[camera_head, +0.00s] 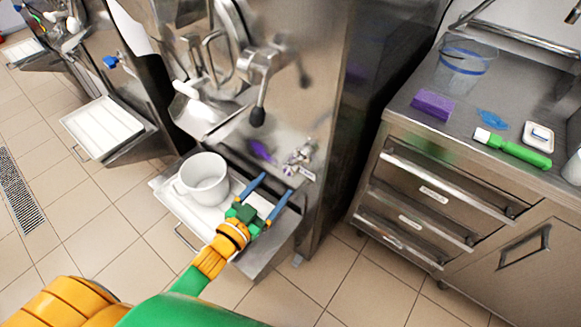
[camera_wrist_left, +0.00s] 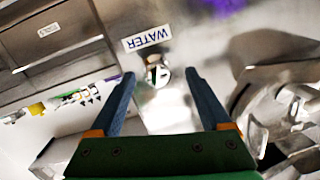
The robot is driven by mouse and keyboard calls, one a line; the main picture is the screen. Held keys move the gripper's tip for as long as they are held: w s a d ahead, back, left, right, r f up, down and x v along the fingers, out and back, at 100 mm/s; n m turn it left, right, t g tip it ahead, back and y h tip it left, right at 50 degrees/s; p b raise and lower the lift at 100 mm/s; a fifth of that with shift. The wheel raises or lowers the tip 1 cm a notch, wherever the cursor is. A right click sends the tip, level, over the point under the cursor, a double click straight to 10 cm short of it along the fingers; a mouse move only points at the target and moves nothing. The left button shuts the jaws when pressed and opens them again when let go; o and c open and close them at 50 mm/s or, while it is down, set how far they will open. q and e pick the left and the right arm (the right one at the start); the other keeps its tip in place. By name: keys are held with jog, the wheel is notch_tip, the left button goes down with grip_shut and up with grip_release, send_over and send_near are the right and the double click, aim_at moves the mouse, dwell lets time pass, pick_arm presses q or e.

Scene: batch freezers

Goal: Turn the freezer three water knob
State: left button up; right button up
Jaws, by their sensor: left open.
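The water knob (camera_wrist_left: 158,75) is a small metal fitting beside a "WATER" label (camera_wrist_left: 146,39) on the freezer front in the left wrist view. In the head view the metal fittings (camera_head: 299,157) sit on the right part of the freezer front, with a small label (camera_head: 307,174) below them. My left gripper (camera_head: 276,184) is open, with its two blue fingers pointing up at the freezer front. In the left wrist view the knob shows between the fingertips; whether they touch it I cannot tell. My right gripper is not in view.
A white pot (camera_head: 203,180) stands on the pull-out tray (camera_head: 160,187) left of my gripper. A steel counter (camera_head: 405,108) with drawers stands at the right. Tiled floor is free in front.

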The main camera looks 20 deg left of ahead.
aim_at(288, 171)
pick_arm(q)
jog(key=shift+w+d+r+m+t+h, duration=0.25)
jog(key=shift+d+r+m+t+h, duration=0.15)
jog(key=shift+r+h, duration=0.2)
jog(key=x, duration=0.6)
jog(key=shift+w+d, duration=0.15)
jog(key=shift+w, duration=0.15)
grip_shut()
